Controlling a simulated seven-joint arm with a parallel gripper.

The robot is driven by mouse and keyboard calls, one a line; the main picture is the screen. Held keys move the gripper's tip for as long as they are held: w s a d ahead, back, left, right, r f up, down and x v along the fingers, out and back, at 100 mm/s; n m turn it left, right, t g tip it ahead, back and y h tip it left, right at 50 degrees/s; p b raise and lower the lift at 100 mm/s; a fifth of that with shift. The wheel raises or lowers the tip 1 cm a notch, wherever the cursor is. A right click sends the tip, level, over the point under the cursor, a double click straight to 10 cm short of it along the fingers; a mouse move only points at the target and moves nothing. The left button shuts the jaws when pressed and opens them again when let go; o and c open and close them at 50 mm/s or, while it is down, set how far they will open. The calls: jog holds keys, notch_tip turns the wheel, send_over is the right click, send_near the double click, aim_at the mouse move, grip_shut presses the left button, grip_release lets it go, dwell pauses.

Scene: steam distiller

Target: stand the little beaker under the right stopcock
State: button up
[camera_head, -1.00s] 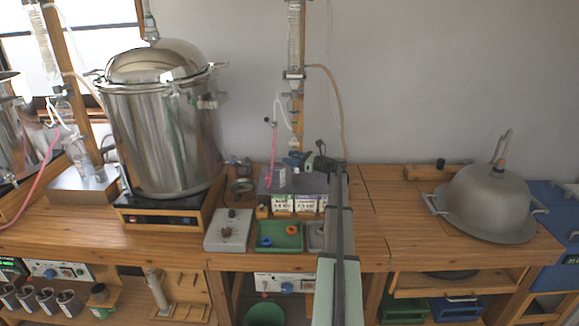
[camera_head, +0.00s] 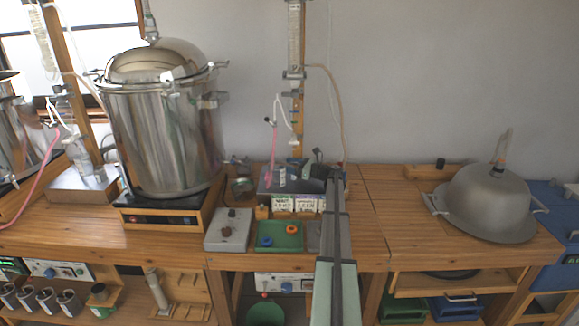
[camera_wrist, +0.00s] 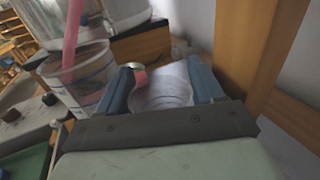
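My gripper (camera_wrist: 160,82) is low over the grey stand base at the middle of the bench; it also shows in the head view (camera_head: 307,162). Its two blue fingers are apart, with a clear, rounded shape filling the gap, which looks like the little beaker (camera_wrist: 163,88). Whether its bottom touches anything is hidden. The right stopcock (camera_head: 294,141) hangs at the lower end of the right glass column, slightly left of and above my gripper. A pink hose (camera_head: 274,155) hangs left of it and runs into a larger, marked clear beaker (camera_wrist: 78,78).
A wooden post (camera_wrist: 254,50) stands close to the right of my fingers in the wrist view. A large steel pot (camera_head: 163,135) stands at left. A green tray (camera_head: 280,237) and grey box (camera_head: 228,230) lie in front. The right bench has a domed lid (camera_head: 487,195).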

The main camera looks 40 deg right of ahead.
jog(key=shift+r, duration=0.15)
jog(key=shift+v, duration=3.75)
jog(key=shift+d, duration=0.1)
